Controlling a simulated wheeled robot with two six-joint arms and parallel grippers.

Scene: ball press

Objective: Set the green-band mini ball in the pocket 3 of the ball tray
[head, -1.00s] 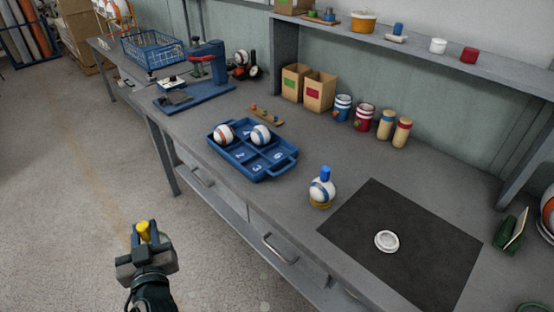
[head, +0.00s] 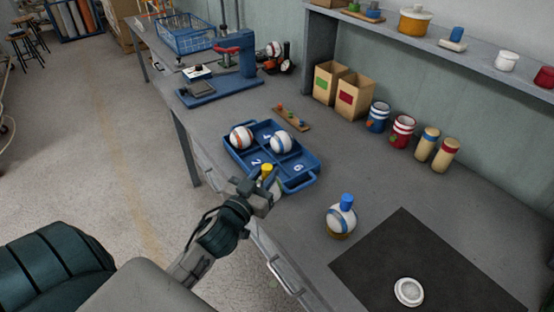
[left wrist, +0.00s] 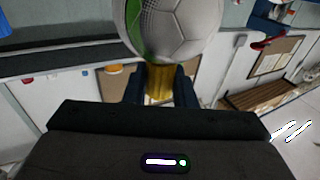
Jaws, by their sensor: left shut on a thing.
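The blue ball tray (head: 303,186) lies on the bench with numbered pockets. An orange-band ball (head: 241,137) and a blue-band ball (head: 281,142) sit in two pockets; the pockets marked 2 and 6 look empty. My left gripper (head: 264,180) is at the tray's near edge, shut on the yellow stem (head: 267,169) of the green-band mini ball. In the left wrist view the ball (left wrist: 178,28) is white with a green band, its gold stem (left wrist: 159,84) between the fingers. In the head view the gripper mostly hides the ball and the near tray corner, including pocket 3. My right gripper is out of view.
A ball with a blue cap (head: 341,217) stands right of the tray, near a dark mat (head: 430,268) with a white disc (head: 408,292). Behind the tray lies a wooden strip with coloured pegs (head: 291,118). A blue press (head: 222,85) stands further left.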

